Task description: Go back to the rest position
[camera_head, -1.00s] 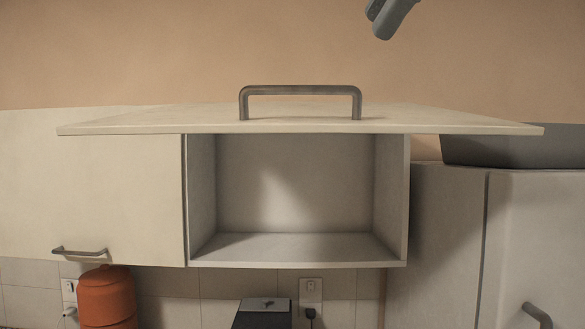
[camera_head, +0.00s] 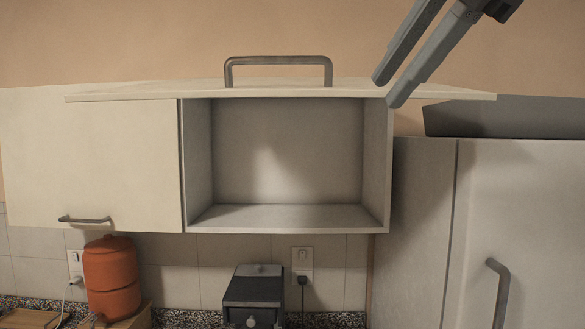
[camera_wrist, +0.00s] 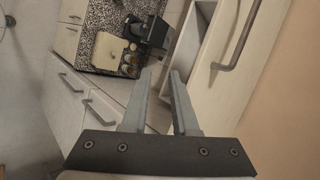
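My gripper (camera_head: 384,92) is at the upper right in the head view, in front of the right part of a raised cabinet door. Its two fingers are apart with nothing between them. In the wrist view my gripper (camera_wrist: 160,72) also shows open and empty, over a view down to the counter. The raised door (camera_head: 130,92) stands out level above an empty cabinet compartment (camera_head: 290,150). Its grey bar handle (camera_head: 278,60) is on the door, apart from my gripper; the handle also shows in the wrist view (camera_wrist: 247,40).
A closed cabinet door (camera_head: 90,160) is at left. A tall grey cabinet (camera_head: 420,230) with a handle (camera_head: 502,290) stands at right. Below are an orange canister (camera_head: 112,280), a dark appliance (camera_head: 254,290) and a speckled counter (camera_head: 195,319). The wrist view shows lower drawers (camera_wrist: 72,70).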

